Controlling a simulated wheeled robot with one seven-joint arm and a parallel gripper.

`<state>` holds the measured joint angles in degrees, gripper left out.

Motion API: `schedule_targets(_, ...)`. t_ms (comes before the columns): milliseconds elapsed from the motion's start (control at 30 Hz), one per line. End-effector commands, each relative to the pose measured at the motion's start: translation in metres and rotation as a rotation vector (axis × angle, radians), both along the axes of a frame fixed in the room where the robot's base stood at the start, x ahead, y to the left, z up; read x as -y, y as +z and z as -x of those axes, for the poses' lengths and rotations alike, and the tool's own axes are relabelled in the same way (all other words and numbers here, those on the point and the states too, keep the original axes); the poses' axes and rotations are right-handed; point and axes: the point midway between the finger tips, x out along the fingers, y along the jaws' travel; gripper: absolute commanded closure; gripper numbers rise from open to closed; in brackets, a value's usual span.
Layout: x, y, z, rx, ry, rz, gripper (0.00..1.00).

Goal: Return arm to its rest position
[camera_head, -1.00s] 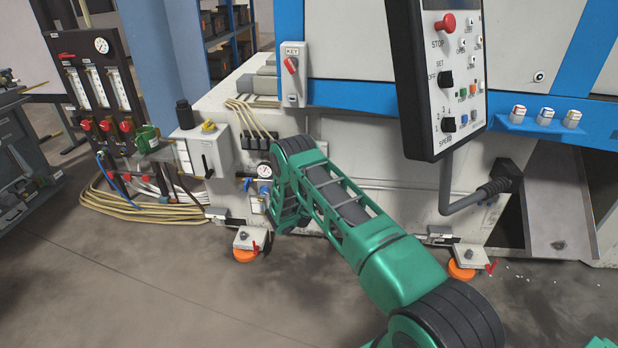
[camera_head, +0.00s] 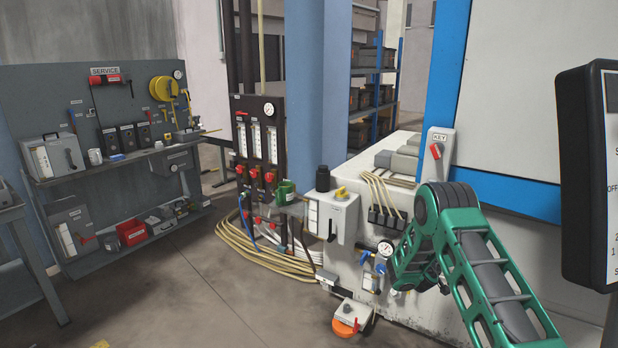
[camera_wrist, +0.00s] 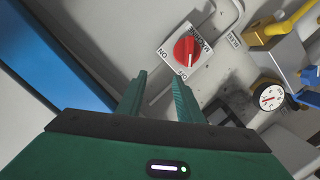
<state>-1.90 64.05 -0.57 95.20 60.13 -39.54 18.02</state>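My green arm (camera_head: 480,265) reaches in from the lower right of the head view and bends at a dark round joint in front of the white machine (camera_head: 345,262). The gripper end is not clear in that view. In the wrist view my gripper (camera_wrist: 158,88) shows two green fingers standing apart with nothing between them. Beyond the fingertips is a red rotary knob (camera_wrist: 186,50) on a pale plate marked MACHINE, ON and OFF. I cannot tell from this view how far the fingertips are from it.
A pressure gauge (camera_wrist: 270,97) with blue and yellow valve parts is right of the fingers. The black control pendant (camera_head: 588,180) hangs at the right edge. A service board (camera_head: 110,135) stands left, hoses (camera_head: 262,250) lie by the column, and the floor (camera_head: 190,295) at front left is clear.

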Motion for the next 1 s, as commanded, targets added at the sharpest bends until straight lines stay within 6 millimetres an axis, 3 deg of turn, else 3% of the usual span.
schedule_targets(33,0.001,0.018,0.003,-0.002,-0.017,-0.032,0.67)
schedule_targets(100,0.002,0.035,0.010,-0.015,-0.041,-0.082,0.67)
schedule_targets(467,-0.016,0.113,0.065,-0.114,-0.108,-0.331,0.67)
schedule_targets(767,-0.053,0.163,0.135,-0.233,-0.101,-0.522,0.67)
schedule_targets(1000,-0.094,0.194,0.206,-0.349,-0.055,-0.653,0.67)
